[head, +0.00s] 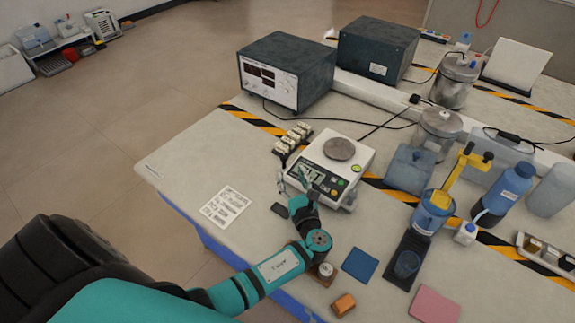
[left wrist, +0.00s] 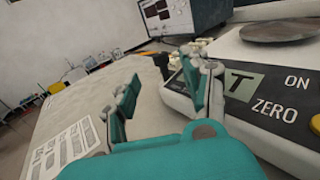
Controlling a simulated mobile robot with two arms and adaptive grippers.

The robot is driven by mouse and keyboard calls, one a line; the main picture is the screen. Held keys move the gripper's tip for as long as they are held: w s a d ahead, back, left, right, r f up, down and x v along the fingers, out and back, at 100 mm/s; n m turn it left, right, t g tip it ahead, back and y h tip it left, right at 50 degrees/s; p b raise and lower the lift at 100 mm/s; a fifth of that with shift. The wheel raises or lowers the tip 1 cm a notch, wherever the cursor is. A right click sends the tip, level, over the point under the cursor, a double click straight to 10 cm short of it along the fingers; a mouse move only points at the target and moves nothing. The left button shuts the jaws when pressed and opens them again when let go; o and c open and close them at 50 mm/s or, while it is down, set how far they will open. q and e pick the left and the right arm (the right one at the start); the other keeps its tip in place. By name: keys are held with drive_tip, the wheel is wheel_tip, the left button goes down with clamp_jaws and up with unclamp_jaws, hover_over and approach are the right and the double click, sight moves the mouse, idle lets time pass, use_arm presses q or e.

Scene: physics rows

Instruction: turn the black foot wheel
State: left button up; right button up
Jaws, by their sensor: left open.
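The white balance (head: 318,187) stands on the bench with a round metal pan (head: 340,149) on top; its front panel (left wrist: 255,95) fills the right of the left wrist view. I cannot clearly make out the black foot wheel in either view; the balance's near left corner is partly hidden by my gripper. My left gripper (head: 294,187) is at this corner, low over the bench. In the left wrist view my left gripper (left wrist: 163,95) is open, with nothing seen between its fingers; the right-hand finger is close to the balance's side. My right gripper is not in view.
Several black blocks with pale tops (head: 292,138) stand behind. A power unit (head: 287,72) is farther back. A blue pad (head: 360,265) and orange block (head: 343,304) lie right of my arm.

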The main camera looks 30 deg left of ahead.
use_arm(q)
drive_tip(key=shift+v, duration=2.35)
